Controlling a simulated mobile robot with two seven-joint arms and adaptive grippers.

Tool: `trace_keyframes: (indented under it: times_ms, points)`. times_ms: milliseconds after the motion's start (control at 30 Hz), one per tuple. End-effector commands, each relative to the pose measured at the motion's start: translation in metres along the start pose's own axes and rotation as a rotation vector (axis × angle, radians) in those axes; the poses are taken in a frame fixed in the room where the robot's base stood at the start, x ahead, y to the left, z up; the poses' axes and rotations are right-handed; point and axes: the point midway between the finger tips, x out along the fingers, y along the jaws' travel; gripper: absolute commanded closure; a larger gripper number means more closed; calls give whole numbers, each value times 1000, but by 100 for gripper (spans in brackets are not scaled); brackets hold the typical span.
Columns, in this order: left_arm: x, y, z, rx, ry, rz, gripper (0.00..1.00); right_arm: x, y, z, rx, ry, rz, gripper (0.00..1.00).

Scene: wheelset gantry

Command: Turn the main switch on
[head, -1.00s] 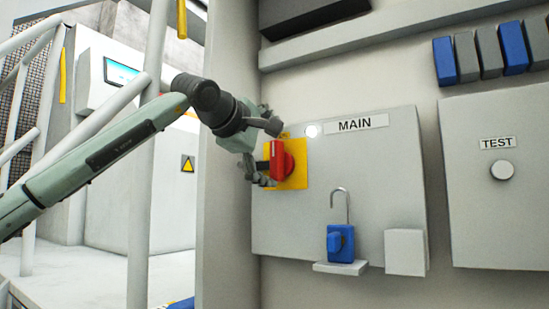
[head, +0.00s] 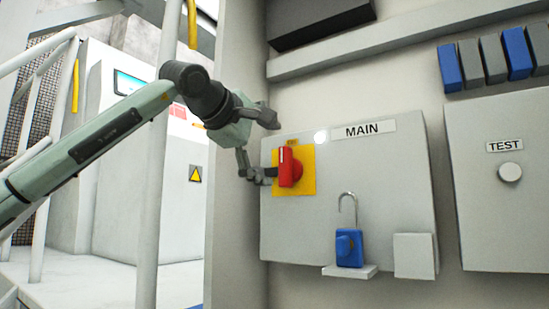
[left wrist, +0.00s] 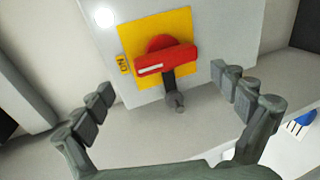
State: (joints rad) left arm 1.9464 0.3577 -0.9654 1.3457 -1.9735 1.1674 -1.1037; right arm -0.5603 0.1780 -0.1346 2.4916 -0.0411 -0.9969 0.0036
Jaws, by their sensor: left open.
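The main switch has a red handle (head: 288,168) on a yellow plate (head: 309,172), on the grey panel labelled MAIN (head: 364,129). The handle stands upright in the head view. In the left wrist view the red handle (left wrist: 167,60) lies across the yellow plate (left wrist: 186,24), its white-marked end toward the ON label (left wrist: 122,64). My left gripper (head: 266,147) is open, just left of the handle in the head view. In the left wrist view its fingers (left wrist: 163,92) are spread wide with the handle beyond them. A dark grey piece shows below the handle; I cannot tell what it belongs to.
A white lamp (head: 321,136) glows above the switch. A blue padlock (head: 348,248) with a raised shackle stands on a small shelf (head: 350,272), beside a white box (head: 414,256). A TEST panel (head: 500,220) is at the right. White railings (head: 152,220) stand at the left.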

Motion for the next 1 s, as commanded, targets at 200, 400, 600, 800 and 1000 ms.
trace_keyframes:
  times_ms: [200,400,600,800,1000]
  points:
    - [-15,-6,0,0,-1,1,3,6,-1,8,0,0,0,63]
    - [-28,-9,-1,-1,-1,-1,3,10,-2,12,0,0,0,63]
    - [-42,-12,-1,0,-1,-1,3,13,-2,17,0,0,0,63]
    - [-49,-14,-1,0,-1,-2,3,14,-3,18,0,0,0,63]
    - [-50,-14,-1,0,-1,-2,3,14,-3,18,0,0,0,63]
